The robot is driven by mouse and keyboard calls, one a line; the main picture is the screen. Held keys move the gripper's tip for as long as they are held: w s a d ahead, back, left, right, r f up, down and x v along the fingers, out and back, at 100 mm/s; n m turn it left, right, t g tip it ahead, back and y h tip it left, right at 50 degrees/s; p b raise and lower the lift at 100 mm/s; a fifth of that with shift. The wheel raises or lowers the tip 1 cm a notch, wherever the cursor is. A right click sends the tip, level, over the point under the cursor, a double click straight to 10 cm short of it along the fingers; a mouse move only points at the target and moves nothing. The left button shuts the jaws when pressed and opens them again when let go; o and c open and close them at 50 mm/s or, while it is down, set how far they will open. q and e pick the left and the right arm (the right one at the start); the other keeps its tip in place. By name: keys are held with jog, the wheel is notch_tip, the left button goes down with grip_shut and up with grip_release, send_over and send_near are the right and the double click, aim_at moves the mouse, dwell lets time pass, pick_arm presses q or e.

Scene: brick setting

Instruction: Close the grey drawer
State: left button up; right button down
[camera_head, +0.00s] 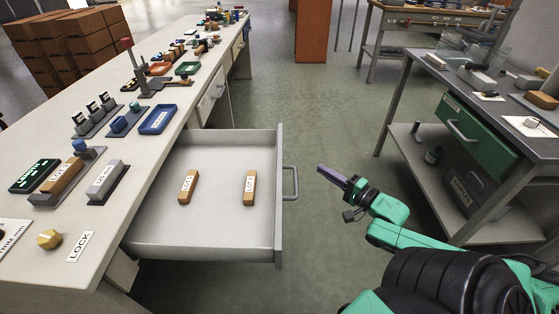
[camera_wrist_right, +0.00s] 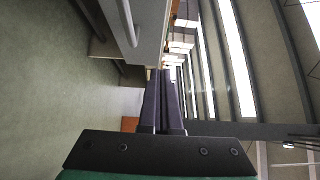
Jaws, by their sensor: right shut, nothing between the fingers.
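The grey drawer (camera_head: 277,215) stands pulled out from the long workbench on the left in the head view. Its front panel faces right and has a bar handle (camera_head: 291,183). Two tan blocks with white labels lie inside, one near the middle (camera_head: 187,186) and one near the front panel (camera_head: 249,187). My right gripper (camera_head: 321,170) is shut and empty, just right of the handle, with a small gap between them in the head view. In the right wrist view its fingers (camera_wrist_right: 164,75) lie together, and the drawer front (camera_wrist_right: 150,35) shows ahead. My left gripper is out of view.
The workbench top (camera_head: 117,205) holds labelled blocks, trays and a yellow knob (camera_head: 49,239). On the right stands a metal table with a green drawer (camera_head: 472,133). Stacked brown boxes (camera_head: 70,45) are at the back left. The green floor between is clear.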

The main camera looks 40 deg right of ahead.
pick_arm(q)
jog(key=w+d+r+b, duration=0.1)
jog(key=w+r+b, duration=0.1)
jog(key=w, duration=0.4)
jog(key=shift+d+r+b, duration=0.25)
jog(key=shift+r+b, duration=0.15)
jog(key=shift+b, duration=0.05)
pick_arm(e)
jog(key=w+a, duration=0.4)
jog(key=w, duration=0.6)
jog(key=shift+w, duration=0.25)
jog(key=shift+a, duration=0.15)
